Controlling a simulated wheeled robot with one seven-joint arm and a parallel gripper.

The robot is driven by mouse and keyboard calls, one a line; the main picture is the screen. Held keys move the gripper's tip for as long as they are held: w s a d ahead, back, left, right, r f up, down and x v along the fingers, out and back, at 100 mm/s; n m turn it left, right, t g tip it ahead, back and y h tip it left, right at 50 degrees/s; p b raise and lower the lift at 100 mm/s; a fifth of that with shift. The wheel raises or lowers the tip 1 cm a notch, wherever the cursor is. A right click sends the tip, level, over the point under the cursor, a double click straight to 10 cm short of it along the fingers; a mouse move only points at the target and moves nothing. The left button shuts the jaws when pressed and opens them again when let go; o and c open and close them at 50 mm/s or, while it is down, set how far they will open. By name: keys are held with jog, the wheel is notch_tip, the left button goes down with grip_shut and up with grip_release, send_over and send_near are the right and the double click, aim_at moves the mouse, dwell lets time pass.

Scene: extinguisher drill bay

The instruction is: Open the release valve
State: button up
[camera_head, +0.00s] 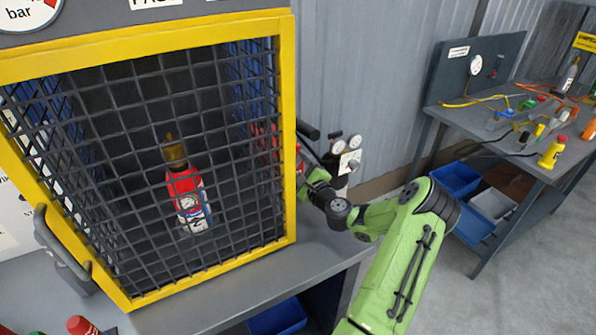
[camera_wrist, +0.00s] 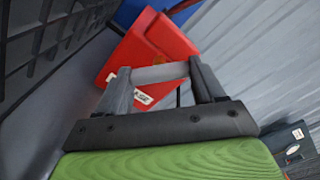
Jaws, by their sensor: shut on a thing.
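The release valve shows in the wrist view as a red body (camera_wrist: 165,40) with a white label, partly covered by my gripper; only the letters "SE" read clearly. A short grey bar (camera_wrist: 160,73), which looks like the valve's handle, lies across between my two fingers. My gripper (camera_wrist: 162,78) is shut on this bar, in front of the red body. In the head view, red parts of the valve (camera_head: 264,140) show through the mesh at the cage's right side. My fingers there are hidden behind the yellow frame.
A yellow-framed mesh cage (camera_head: 287,110) holds a red, white and blue bottle (camera_head: 187,195) with a brass top. Small gauges (camera_head: 346,143) stand right of the cage, close to my arm. A side bench (camera_head: 480,120) carries loose parts. Grey floor (camera_head: 545,240) is clear at right.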

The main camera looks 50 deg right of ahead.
jog(key=shift+n, duration=0.6)
jog(key=o, duration=1)
jog(key=shift+o, duration=0.2)
jog(key=shift+s, duration=0.1)
jog(key=b+v, duration=0.1)
jog(key=v, duration=1.4)
jog(key=shift+s+a, duration=0.1)
jog(key=shift+s, duration=0.2)
